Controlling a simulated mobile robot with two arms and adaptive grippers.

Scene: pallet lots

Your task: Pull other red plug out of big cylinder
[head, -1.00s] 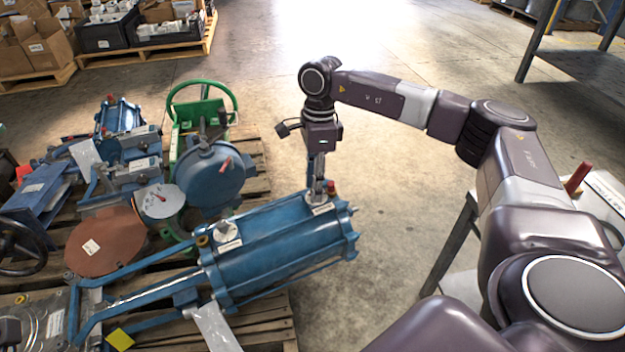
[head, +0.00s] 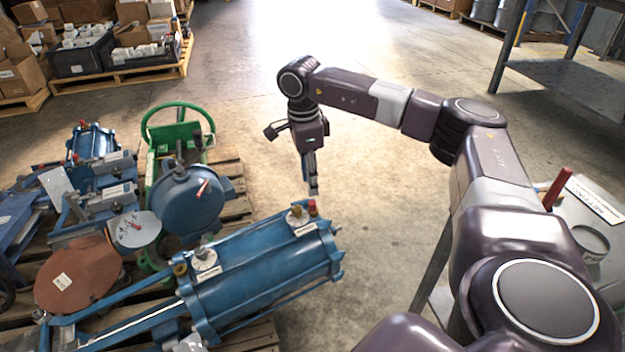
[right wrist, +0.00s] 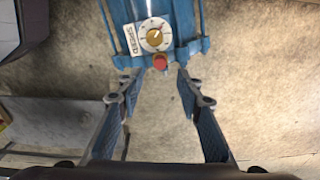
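The big blue cylinder (head: 265,275) lies on a pallet in the head view. A red plug (head: 312,207) stands on its top at the right end, beside a small round dial (head: 297,217). The right wrist view shows the red plug (right wrist: 160,62) below the dial (right wrist: 154,35) and the end of the cylinder (right wrist: 185,20). My right gripper (head: 313,190) is just above the plug in the head view. In the right wrist view the gripper (right wrist: 164,80) is open and empty, with the plug seen just beyond the gap between the fingertips. My left gripper is out of view.
Left of the cylinder are a blue round housing (head: 190,200), a green wheel-shaped frame (head: 150,125) and a brown disc (head: 78,275). At right, a metal bench (head: 570,215) holds an upright red bar (head: 557,188) and a round container (head: 590,243). The floor behind the gripper is clear.

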